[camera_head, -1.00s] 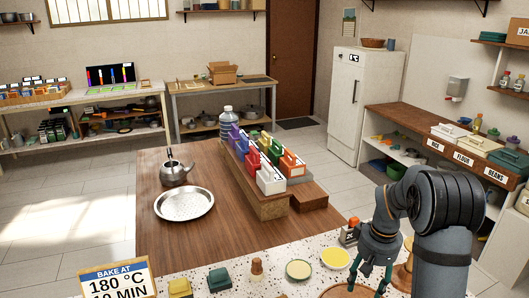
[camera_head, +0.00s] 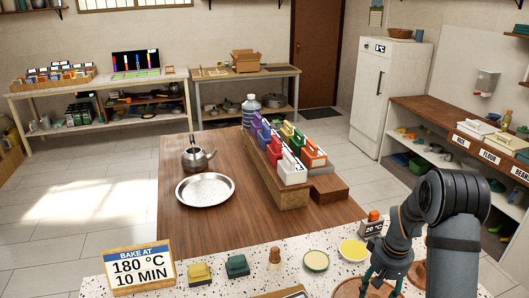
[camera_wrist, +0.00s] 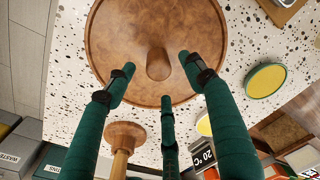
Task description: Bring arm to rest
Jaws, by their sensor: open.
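My gripper (camera_head: 383,282) is at the lower right of the head view, over the speckled counter (camera_head: 215,284). Its dark green fingers are spread and hold nothing. In the wrist view my gripper (camera_wrist: 158,82) is above a round brown wooden piece (camera_wrist: 120,35) with a central knob (camera_wrist: 158,64). The knob lies between the fingertips in the picture; I cannot tell how far below them it is. My arm is bent above the right part of the counter.
A mushroom-shaped wooden piece (camera_wrist: 124,135) stands beside the round piece. A bake sign (camera_head: 140,268) stands at left. The wooden table's front left is clear.

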